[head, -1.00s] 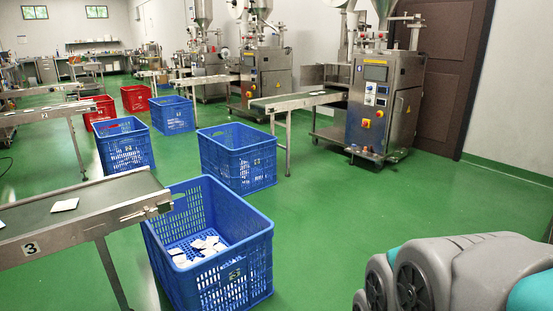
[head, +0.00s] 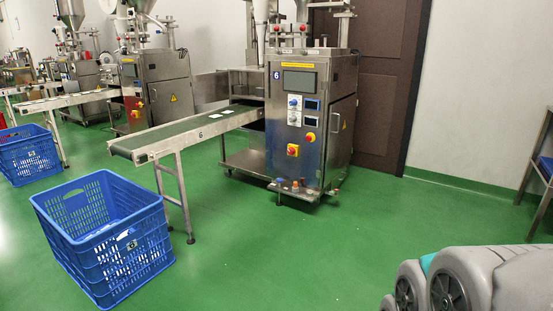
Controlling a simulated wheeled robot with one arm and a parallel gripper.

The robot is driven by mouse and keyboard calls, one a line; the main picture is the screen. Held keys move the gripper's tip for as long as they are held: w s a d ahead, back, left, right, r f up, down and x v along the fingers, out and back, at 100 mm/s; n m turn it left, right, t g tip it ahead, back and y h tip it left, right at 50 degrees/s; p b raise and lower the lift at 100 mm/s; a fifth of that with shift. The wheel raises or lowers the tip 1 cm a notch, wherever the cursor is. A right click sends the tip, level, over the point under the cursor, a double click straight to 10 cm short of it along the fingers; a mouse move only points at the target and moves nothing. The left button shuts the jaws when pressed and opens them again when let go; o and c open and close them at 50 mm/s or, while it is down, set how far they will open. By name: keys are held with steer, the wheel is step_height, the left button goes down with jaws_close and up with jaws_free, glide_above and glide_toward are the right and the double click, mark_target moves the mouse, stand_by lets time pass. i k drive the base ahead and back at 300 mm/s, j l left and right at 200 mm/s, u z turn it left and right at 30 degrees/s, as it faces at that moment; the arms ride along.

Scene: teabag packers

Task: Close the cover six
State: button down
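A steel packing machine (head: 312,130) marked with a blue 6 stands right of the middle in the head view. Its front has a dark screen, dials and red and yellow buttons.
A blue crate (head: 100,240) stands on the floor before the conveyor's end, and another blue crate (head: 25,155) is at the far left. More machines (head: 155,85) stand behind. The green floor before machine six is clear.

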mark_target(209, 88)
steer(key=i+j+u, duration=0.2)
steer(key=i, duration=0.45)
steer(key=i+u, duration=0.2)
steer(key=i, duration=0.45)
steer(key=i+l+u, duration=0.15)
steer(key=i, duration=0.5)
steer(key=i+l+u, duration=0.2)
steer(key=i, duration=0.45)
steer(key=j, duration=0.1)
